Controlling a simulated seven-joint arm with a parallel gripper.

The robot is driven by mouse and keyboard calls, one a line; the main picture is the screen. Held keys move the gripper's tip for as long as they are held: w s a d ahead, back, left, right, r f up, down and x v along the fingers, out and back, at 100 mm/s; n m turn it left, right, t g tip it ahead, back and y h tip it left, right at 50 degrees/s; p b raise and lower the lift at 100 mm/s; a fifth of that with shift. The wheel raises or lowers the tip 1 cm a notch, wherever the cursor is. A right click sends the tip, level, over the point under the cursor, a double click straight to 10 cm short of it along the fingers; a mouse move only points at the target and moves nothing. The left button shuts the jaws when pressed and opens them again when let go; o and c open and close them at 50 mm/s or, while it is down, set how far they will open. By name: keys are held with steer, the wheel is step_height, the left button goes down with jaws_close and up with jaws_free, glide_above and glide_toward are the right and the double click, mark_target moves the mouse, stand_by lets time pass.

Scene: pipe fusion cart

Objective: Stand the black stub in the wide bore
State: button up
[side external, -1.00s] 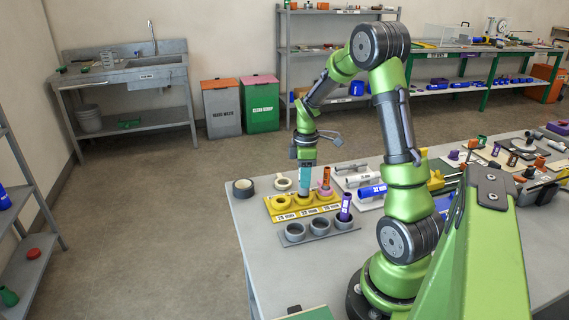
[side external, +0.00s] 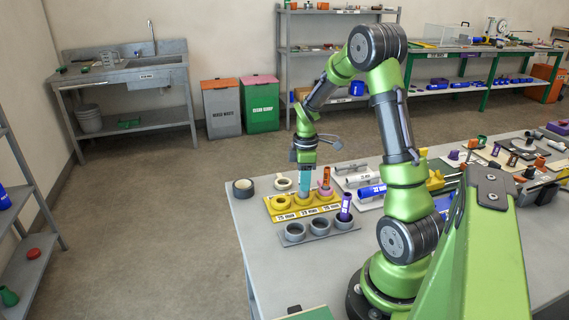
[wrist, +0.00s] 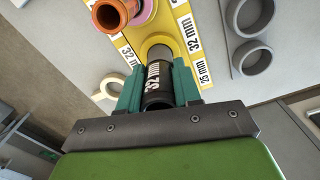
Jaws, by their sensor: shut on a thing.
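My gripper (wrist: 158,88) has teal fingers shut on the black stub (wrist: 157,92), which has a white size label. In the side view, my gripper (side external: 305,182) is over the middle ring of the yellow block (side external: 270,208), whose front carries size labels. In the wrist view, the stub points at a yellow ring (wrist: 151,41) beside a "32 mm" label, with a grey section at its far end. Whether its tip is inside the bore or just above it, I cannot tell.
An orange stub (wrist: 110,14) stands in a pink ring close beside my gripper. A grey holder with rings (side external: 294,232) stands in front, with a purple stub (side external: 346,203) at its right ring. Tape rolls (side external: 243,188) lie at the back left; a blue pipe (side external: 371,191) lies right.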

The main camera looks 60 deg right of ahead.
steer(key=shift+f, duration=0.85)
steer(key=o, duration=1.1)
step_height(320, 180, up, 16)
steer(key=s+a+r+m+t, duration=0.1)
steer(key=s+a+m+t, duration=0.1)
steer(key=a, duration=0.7)
steer(key=s+a+r+m+t+y, duration=0.1)
steer(key=a+m, duration=0.3)
steer(key=a, duration=0.5)
steer(key=s+a+r+m+t+y, duration=0.1)
steer(key=s+a+r+m+t, duration=0.1)
steer(key=a, duration=0.7)
steer(key=shift+s+a+m+t, duration=0.35)
steer(key=shift+s+m+t, duration=0.45)
steer(key=shift+m+t, duration=0.25)
